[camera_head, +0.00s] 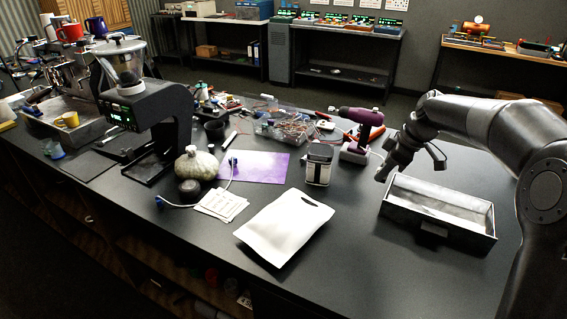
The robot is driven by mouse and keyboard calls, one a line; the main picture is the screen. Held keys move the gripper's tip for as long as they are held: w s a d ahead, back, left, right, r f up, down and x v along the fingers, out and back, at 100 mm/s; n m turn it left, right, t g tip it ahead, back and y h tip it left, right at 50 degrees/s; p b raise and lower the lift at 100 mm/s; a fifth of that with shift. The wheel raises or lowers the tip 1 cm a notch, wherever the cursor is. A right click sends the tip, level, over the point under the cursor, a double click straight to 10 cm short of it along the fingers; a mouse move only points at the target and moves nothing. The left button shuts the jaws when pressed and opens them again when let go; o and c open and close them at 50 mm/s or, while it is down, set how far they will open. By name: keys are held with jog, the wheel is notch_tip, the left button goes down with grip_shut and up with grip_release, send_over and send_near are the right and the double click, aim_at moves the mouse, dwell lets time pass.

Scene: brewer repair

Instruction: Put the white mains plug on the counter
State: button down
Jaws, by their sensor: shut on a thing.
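My gripper (383,174) is at the right, low above the counter (345,205), just left of an open grey tray. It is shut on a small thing. The fingers and what they hold are too small and dark to make out. I cannot pick out the white mains plug for certain. A pale cord (376,153) shows just left of my gripper, beside the purple drill. I cannot tell whether it leads to the plug.
The open tray (432,231) stands close to my arm. Left of my gripper are a drill (358,130), a canister (319,164) and a white bag (284,227). A blue-ended cable (198,206) lies near a purple sheet (262,166). Bare counter shows between bag and tray.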

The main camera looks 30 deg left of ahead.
jog(key=shift+a+f, duration=0.25)
jog(key=shift+f, duration=0.2)
jog(key=a+f, duration=0.2)
jog(key=a, duration=0.1)
jog(key=a+f, duration=0.2)
jog(key=a, duration=0.2)
jog(key=a+f, duration=0.2)
jog(key=a, duration=0.2)
jog(key=shift+w+f, duration=0.35)
jog(key=shift+f, duration=2.05)
jog(key=c, duration=1.4)
grip_release()
jog(key=shift+f, duration=0.1)
jog(key=shift+o, duration=0.2)
